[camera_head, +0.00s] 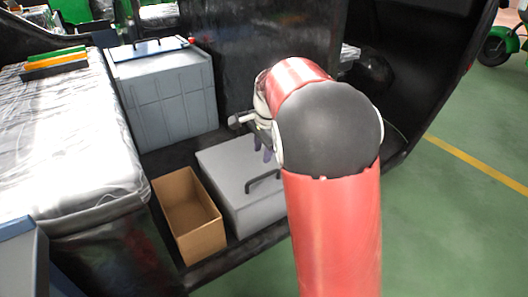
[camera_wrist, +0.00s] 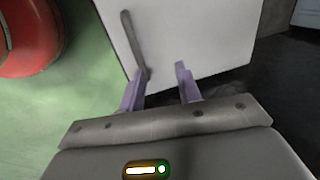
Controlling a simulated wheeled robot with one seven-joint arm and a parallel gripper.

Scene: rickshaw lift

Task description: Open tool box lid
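The tool box is a light grey box (camera_head: 228,199) with a flat top that looks closed. A dark bar handle (camera_head: 263,180) is on its lid, partly hidden by my arm. In the wrist view the pale lid (camera_wrist: 205,35) fills the upper middle, with the handle (camera_wrist: 132,42) at its left. My gripper (camera_wrist: 160,82) is open, its two purple fingers apart with nothing seen between them. The left finger is close to the handle's lower end; I cannot tell whether they touch. In the head view the fingers (camera_head: 262,150) show over the lid, partly hidden by my arm.
An open brown cardboard box (camera_head: 188,212) stands directly left of the tool box. A larger grey-blue box (camera_head: 165,95) stands behind. A seat with a plastic-like cover (camera_head: 65,140) is at the left, black vehicle walls behind. Green floor (camera_head: 450,220) is clear at the right.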

